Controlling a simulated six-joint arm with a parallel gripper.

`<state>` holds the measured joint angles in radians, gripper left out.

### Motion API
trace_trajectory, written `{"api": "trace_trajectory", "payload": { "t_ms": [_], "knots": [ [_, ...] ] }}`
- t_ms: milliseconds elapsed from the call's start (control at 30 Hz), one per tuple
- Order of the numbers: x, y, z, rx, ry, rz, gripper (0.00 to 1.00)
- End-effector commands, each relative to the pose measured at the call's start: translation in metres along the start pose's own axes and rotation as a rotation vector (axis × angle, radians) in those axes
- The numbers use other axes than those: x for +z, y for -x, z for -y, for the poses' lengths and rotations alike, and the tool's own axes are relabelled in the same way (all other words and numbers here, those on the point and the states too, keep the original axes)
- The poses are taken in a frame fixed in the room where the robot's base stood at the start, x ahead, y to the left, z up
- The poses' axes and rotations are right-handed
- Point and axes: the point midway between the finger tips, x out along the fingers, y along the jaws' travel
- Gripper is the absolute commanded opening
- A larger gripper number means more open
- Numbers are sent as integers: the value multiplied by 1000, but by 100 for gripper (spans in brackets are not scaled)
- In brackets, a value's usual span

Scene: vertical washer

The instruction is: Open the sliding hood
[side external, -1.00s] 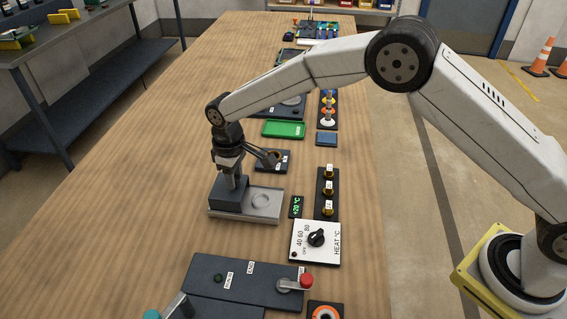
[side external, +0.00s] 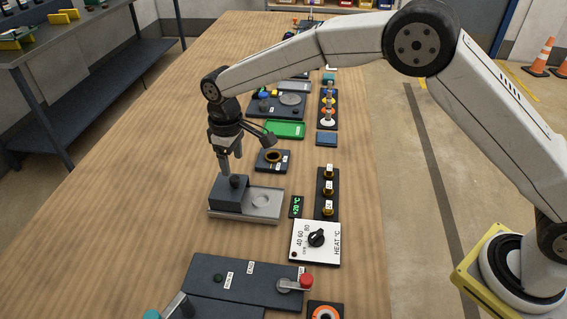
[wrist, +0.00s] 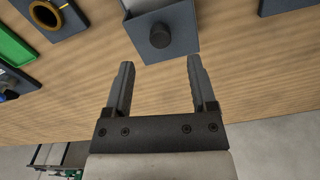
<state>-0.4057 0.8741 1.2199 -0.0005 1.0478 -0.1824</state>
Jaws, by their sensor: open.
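The sliding hood is a dark grey box (side external: 229,194) with a round black knob (side external: 235,181) on top. It sits over the left part of a light metal base plate (side external: 262,203), whose right part with a round recess is uncovered. The wrist view also shows the hood (wrist: 178,30) and its knob (wrist: 160,36) at the top. My gripper (side external: 230,168) is above and just behind the hood in the side view. In the wrist view its two fingers (wrist: 158,78) are spread and empty, with the knob beyond the fingertips, not between them.
A dark block with a brass ring (side external: 273,157) stands behind the hood, with a green tray (side external: 284,130) beyond. A heat dial panel (side external: 315,242) and a row of brass posts (side external: 328,190) stand to the right. The wooden table (side external: 130,200) is clear on the left.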

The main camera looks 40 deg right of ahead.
Motion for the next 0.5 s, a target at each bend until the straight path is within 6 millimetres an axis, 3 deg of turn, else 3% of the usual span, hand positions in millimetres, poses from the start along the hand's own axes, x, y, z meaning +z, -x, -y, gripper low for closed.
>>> {"api": "trace_trajectory", "payload": {
  "t_ms": [200,500],
  "knots": [
    [0,20,0,0,0,-1,73],
    [0,24,0,0,0,-1,73]
  ]
}}
